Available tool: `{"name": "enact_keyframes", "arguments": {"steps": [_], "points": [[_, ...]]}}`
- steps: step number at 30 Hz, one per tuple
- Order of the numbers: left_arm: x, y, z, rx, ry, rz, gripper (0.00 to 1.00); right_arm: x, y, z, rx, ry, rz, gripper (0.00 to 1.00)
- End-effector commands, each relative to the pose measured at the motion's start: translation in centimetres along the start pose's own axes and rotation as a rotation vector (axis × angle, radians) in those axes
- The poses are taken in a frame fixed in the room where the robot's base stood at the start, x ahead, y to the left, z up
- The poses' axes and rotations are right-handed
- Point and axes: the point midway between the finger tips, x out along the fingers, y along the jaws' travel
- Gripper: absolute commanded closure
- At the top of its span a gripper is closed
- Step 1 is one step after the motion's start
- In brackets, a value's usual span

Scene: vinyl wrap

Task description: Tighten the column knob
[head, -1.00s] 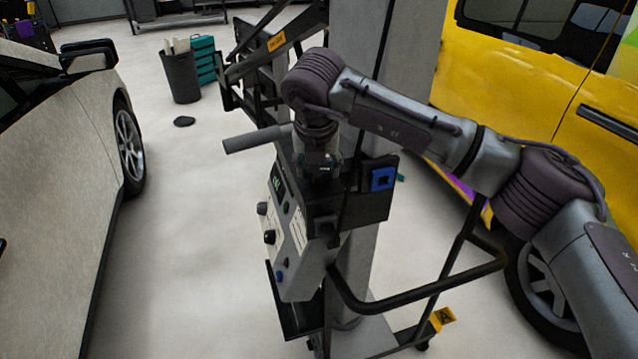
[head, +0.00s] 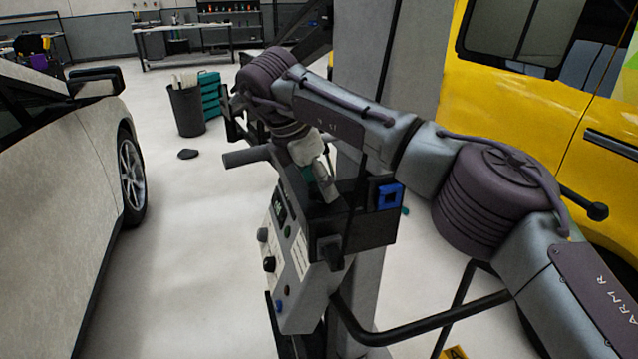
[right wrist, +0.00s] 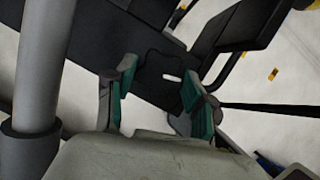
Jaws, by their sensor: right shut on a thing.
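My right gripper (head: 326,188) reaches down onto the top of the dark machine head with its control panel (head: 287,235). In the right wrist view, its green-padded fingers (right wrist: 155,95) stand on either side of a dark, lobed piece, which looks like the column knob (right wrist: 160,70). The gripper is shut on it, though the contact is partly hidden. In the head view the gripper and arm hide the knob. My left gripper is not in view.
A grey bar handle (head: 246,157) sticks out left of the machine head, and a black curved rail (head: 420,325) runs at lower right. A yellow van (head: 500,95) stands close on the right, a pale car (head: 70,190) on the left.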

Motion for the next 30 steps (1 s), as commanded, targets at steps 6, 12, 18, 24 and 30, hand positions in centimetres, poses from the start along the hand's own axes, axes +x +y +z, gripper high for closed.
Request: {"name": "enact_keyframes", "arguments": {"steps": [6, 12, 18, 24, 30], "points": [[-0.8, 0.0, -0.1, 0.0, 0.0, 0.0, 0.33, -0.3, 0.2, 0.1, 0.14, -0.001, -0.055, 0.81], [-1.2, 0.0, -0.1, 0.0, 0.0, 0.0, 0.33, -0.2, 0.2, 0.1, 0.219, -0.001, -0.088, 0.81], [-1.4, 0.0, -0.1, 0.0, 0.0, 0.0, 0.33, -0.2, 0.2, 0.1, 0.256, -0.001, -0.103, 0.81], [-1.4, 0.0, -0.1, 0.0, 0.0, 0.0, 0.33, -0.1, 0.2, 0.1, 0.267, -0.001, -0.107, 0.81], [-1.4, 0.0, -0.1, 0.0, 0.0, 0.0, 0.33, -0.1, 0.2, 0.1, 0.267, -0.001, -0.107, 0.81]]}}
